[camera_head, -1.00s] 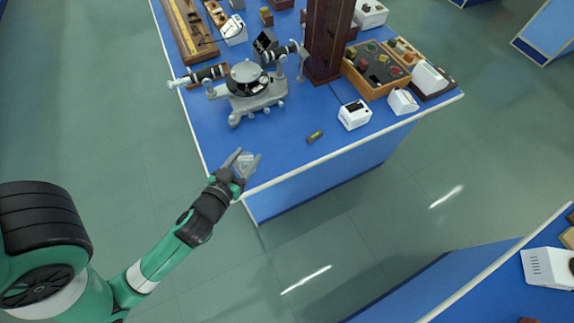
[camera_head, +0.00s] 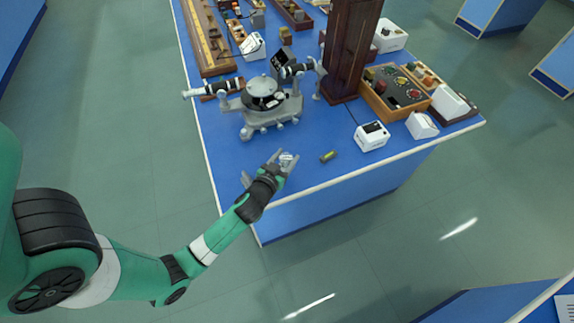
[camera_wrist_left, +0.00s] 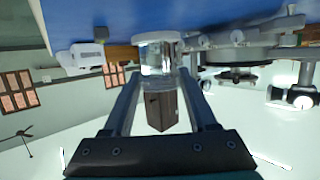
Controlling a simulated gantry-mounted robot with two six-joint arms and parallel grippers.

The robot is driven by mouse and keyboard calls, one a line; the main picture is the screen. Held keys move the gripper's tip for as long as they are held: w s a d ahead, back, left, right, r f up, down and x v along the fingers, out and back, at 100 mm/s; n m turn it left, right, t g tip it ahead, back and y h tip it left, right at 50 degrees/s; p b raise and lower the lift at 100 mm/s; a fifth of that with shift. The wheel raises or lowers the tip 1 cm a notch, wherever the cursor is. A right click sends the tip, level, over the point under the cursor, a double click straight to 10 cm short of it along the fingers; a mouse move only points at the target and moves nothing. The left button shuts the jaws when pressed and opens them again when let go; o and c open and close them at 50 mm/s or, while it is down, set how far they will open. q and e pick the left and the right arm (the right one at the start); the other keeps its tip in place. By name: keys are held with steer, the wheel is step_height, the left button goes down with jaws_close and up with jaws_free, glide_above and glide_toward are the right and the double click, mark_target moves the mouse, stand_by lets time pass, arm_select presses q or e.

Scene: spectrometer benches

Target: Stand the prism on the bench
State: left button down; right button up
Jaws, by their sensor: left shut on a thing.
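My left gripper (camera_head: 282,160) is shut on a clear glass piece, which I take to be the prism (camera_head: 287,158). In the left wrist view the prism (camera_wrist_left: 158,62) sits between the two fingertips, see-through with a pale rim. The gripper is over the near edge of the blue bench (camera_head: 225,150), in front of the grey spectrometer (camera_head: 262,98). I cannot tell whether the prism touches the bench top. My right gripper is not in view.
A small yellow-green cylinder (camera_head: 328,156) lies right of the gripper. A white box (camera_head: 371,137), a wooden tray of parts (camera_head: 375,105) and a dark wooden pillar (camera_head: 350,50) stand further right. Blue bench top is clear left of the spectrometer's feet and near the front edge.

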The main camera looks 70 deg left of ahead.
mark_target(285, 166)
arm_select(q)
steer(key=shift+w+a+f+b, duration=0.15)
steer(key=shift+f+b, duration=0.85)
steer(key=shift+f, duration=0.8)
steer(key=shift+f, duration=0.2)
steer(key=shift+c, duration=1)
jaws_free()
steer(key=shift+r, duration=0.1)
steer(key=shift+r, duration=0.2)
steer(key=v, duration=1.2)
